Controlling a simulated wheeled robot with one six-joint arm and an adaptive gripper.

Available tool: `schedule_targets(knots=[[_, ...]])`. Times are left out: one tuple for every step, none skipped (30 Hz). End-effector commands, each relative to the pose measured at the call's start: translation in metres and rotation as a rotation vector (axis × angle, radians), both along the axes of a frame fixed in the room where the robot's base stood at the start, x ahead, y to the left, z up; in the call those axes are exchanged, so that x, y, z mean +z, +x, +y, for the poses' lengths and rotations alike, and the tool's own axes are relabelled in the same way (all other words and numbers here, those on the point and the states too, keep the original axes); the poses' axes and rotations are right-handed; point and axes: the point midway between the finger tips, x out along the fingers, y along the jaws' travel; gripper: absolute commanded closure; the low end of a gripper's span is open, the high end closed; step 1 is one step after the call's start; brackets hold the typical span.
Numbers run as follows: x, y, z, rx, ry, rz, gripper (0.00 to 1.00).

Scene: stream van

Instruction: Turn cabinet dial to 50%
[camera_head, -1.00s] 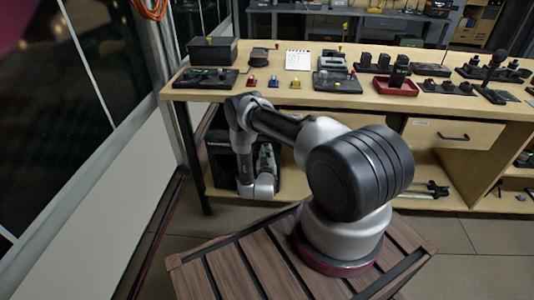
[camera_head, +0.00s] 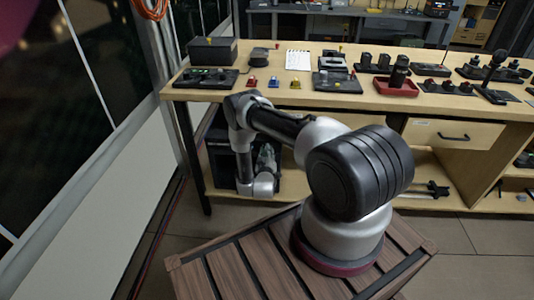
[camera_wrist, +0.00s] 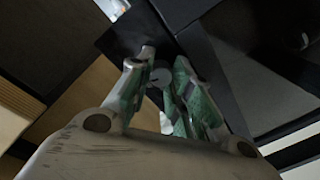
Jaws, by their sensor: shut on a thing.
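The black cabinet (camera_head: 218,158) stands on the shelf under the wooden workbench, behind my forearm in the head view. My gripper (camera_head: 267,156) is in front of it, small and partly hidden there. In the wrist view, my gripper (camera_wrist: 160,85) has its green-padded fingers shut on a small grey round dial (camera_wrist: 160,76). The dial sits close to a dark panel edge (camera_wrist: 130,36). The fingers cover part of the dial. I cannot read any marking or its setting.
The workbench top (camera_head: 215,93) above my gripper carries black control boxes, a notepad (camera_head: 298,60), small coloured pieces and a red tray (camera_head: 397,87). A table leg (camera_head: 190,155) stands to the left. Wooden panels lie close to the left finger in the wrist view.

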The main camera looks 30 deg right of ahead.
Motion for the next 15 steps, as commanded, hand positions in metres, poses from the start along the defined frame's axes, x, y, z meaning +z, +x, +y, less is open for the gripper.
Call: schedule_targets(knots=[[-0.0004,-0.0003,0.0003,0.001,0.000,0.000,1.00],[-0.0004,-0.0003,0.0003,0.001,0.000,0.000,1.00],[-0.0004,-0.0003,0.0003,0.001,0.000,0.000,1.00],[-0.0003,-0.0003,0.0003,0.001,0.000,0.000,1.00],[-0.0004,-0.0004,0.0003,0.001,0.000,0.000,1.00],[-0.0003,-0.0003,0.0003,0.001,0.000,0.000,0.76],[-0.0003,-0.0003,0.0003,0.001,0.000,0.000,0.71],[-0.0004,-0.0003,0.0003,0.001,0.000,0.000,0.65],[-0.0003,-0.0003,0.0003,0.001,0.000,0.000,0.58],[-0.0003,-0.0003,0.0003,0.001,0.001,0.000,0.56],[-0.0003,-0.0002,0.0002,0.001,0.001,0.000,0.56],[-0.0002,-0.0002,0.0002,0.001,0.001,0.000,0.56],[-0.0002,-0.0002,0.0002,0.001,0.001,0.000,0.56],[-0.0002,-0.0001,0.0002,0.001,0.001,0.000,0.56],[-0.0002,-0.0001,0.0002,0.001,0.001,0.000,0.56]])
